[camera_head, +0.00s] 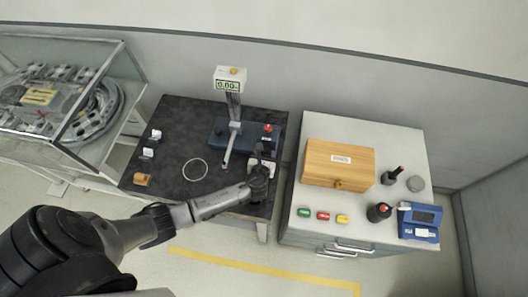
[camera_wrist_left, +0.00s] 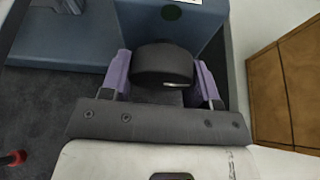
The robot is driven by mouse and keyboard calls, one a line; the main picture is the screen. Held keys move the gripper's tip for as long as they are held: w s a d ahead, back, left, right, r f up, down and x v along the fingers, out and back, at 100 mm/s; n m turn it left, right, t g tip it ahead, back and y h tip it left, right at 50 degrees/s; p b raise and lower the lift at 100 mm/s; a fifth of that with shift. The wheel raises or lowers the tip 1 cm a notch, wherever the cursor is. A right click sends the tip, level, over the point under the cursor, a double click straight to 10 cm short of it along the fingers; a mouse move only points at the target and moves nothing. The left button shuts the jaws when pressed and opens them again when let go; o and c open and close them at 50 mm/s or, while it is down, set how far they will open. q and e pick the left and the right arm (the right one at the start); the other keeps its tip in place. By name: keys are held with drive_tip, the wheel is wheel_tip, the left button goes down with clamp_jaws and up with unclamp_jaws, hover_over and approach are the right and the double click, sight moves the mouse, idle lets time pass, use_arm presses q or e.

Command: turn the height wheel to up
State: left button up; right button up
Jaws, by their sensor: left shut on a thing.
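The measuring device stands on the dark table with a blue base (camera_head: 218,128), an upright column (camera_head: 234,108) and a display (camera_head: 230,84) on top reading about 0.00. My left gripper (camera_head: 262,162) is at the right front of the base. In the left wrist view, its two purple fingers (camera_wrist_left: 163,78) are shut on the dark rounded height wheel (camera_wrist_left: 163,63), one on each side. In the head view, my gripper mostly hides the wheel. A probe arm (camera_head: 229,150) slants down from the column; its red tip (camera_wrist_left: 14,158) shows in the left wrist view. My right gripper is not in view.
A thin pale ring (camera_head: 195,170) lies on the dark table (camera_head: 175,125), left of the device. A red button (camera_head: 267,128) is on the base's right. A wooden box (camera_head: 339,164) stands on the cabinet at right. A glass case (camera_head: 75,90) is at left.

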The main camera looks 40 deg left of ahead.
use_arm(q)
drive_tip(key=shift+n+t+h, duration=0.5)
drive_tip(key=shift+n, duration=0.5)
drive_tip(key=shift+w+d+f+n+t+h+b, duration=0.1)
drive_tip(key=shift+n+t+h+b, duration=0.55)
drive_tip(key=shift+n+b, duration=0.5)
drive_tip(key=n+t+h+b, duration=0.1)
drive_tip(key=n+b, duration=0.3)
drive_tip(key=b, duration=0.1)
drive_tip(key=shift+t+h, duration=0.35)
drive_tip(key=shift+d+r+n+t+b, duration=0.1)
drive_tip(key=shift+r+n+t+b, duration=0.25)
drive_tip(key=shift+n+b, duration=0.6)
drive_tip(key=shift+f, duration=0.1)
drive_tip(key=o, duration=0.9)
drive_tip(key=shift+f, duration=0.1)
